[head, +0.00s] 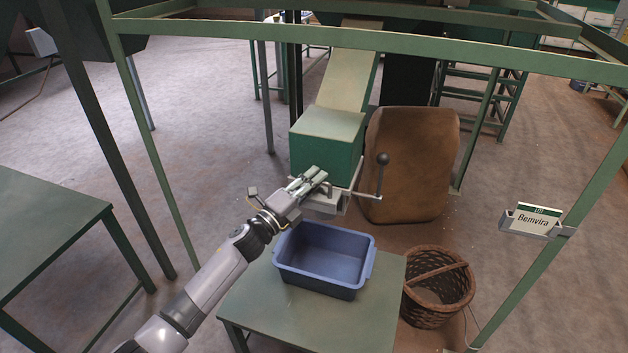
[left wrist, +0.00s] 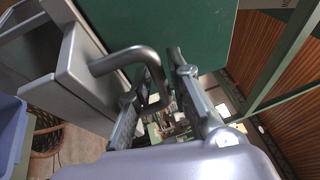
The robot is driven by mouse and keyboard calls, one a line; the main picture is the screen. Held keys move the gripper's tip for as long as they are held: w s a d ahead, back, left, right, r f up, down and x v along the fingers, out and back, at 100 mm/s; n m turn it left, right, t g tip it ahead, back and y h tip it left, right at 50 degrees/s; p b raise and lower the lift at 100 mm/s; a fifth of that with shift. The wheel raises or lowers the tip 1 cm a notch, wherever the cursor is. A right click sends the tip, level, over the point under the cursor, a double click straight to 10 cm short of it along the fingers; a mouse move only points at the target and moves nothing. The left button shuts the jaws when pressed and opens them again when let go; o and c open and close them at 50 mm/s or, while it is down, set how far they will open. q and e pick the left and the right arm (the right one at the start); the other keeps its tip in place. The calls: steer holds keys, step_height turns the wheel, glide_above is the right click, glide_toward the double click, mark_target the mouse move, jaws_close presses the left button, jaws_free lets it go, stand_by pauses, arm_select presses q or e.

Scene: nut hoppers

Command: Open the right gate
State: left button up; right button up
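The gate is a grey metal slide (head: 326,203) under the mouth of the green chute box (head: 318,155). In the left wrist view its grey plate (left wrist: 78,75) carries a bent bar handle (left wrist: 122,58). My left gripper (head: 318,176) is at this gate, just in front of the chute box. In the left wrist view its fingers (left wrist: 160,98) stand apart with the handle's outer bar between them. A gap seems to show beside the bar, so I see no firm hold. My right gripper is not in view.
A lever with a dark knob (head: 382,160) rises right of the gate. A blue bin (head: 322,282) stands below on a green table (head: 375,315). A wicker basket (head: 437,300), a brown sack (head: 410,160) and a framed post with a sign (head: 535,221) are rightward.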

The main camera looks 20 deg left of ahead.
arm_select(q)
steer(key=shift+c, duration=0.3)
jaws_close()
stand_by(0.5)
